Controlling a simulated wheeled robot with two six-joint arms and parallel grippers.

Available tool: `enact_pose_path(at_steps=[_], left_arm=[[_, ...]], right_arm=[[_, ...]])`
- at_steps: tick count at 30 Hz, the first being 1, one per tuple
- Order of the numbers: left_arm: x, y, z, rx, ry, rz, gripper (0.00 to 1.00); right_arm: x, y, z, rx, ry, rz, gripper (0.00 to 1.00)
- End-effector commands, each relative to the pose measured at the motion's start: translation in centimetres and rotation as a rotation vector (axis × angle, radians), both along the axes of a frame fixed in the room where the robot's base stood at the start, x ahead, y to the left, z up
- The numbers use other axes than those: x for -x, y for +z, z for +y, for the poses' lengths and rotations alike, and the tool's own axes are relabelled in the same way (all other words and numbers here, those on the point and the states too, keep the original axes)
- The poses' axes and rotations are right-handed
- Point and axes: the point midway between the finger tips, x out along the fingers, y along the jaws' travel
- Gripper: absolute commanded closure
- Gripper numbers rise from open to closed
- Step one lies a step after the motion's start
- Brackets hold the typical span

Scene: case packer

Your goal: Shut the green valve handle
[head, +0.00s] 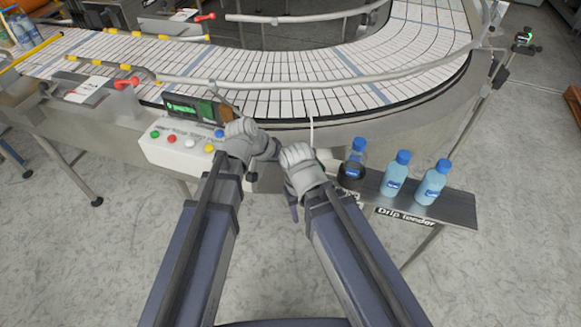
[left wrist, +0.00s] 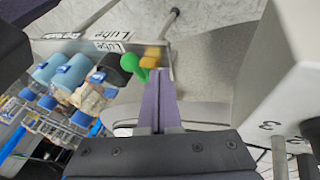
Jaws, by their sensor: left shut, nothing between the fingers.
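The green valve handle (left wrist: 138,73) shows in the left wrist view as a bright green curved piece with a rounded end. It lies just left of the fingertips, beside a yellow-orange part (left wrist: 152,56). My left gripper (left wrist: 160,82) is shut and empty, its purple fingers together. Its tip looks close to the handle; I cannot tell whether they touch. In the head view my left gripper (head: 271,152) is at the machine's front edge, right of the control panel, and I cannot make out the handle there. My right gripper (head: 292,208) points down beside it, its fingers mostly hidden by the wrist.
A control box (head: 180,155) with coloured buttons is left of my left gripper. A shelf (head: 455,207) with three bottles is at the right. The curved conveyor (head: 300,100) runs behind.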

Motion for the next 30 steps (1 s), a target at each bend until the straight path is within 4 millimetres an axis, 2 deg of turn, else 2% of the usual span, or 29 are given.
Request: enact_pose_path(at_steps=[1,18,24,30], left_arm=[[0.2,1.0,0.3,0.0,0.001,0.0,1.0],[1.9,7.2,3.7,0.002,0.001,0.0,1.0],[2.2,8.1,4.3,0.001,-0.001,0.0,1.0],[2.3,8.2,4.4,0.001,-0.001,0.0,1.0]], right_arm=[[0.0,1.0,0.0,0.0,-0.001,0.0,0.5],[0.1,7.2,0.0,0.0,-0.002,0.002,0.5],[0.1,8.1,0.0,0.0,-0.001,0.003,0.5],[0.1,8.2,0.0,0.0,0.0,0.003,0.5]])
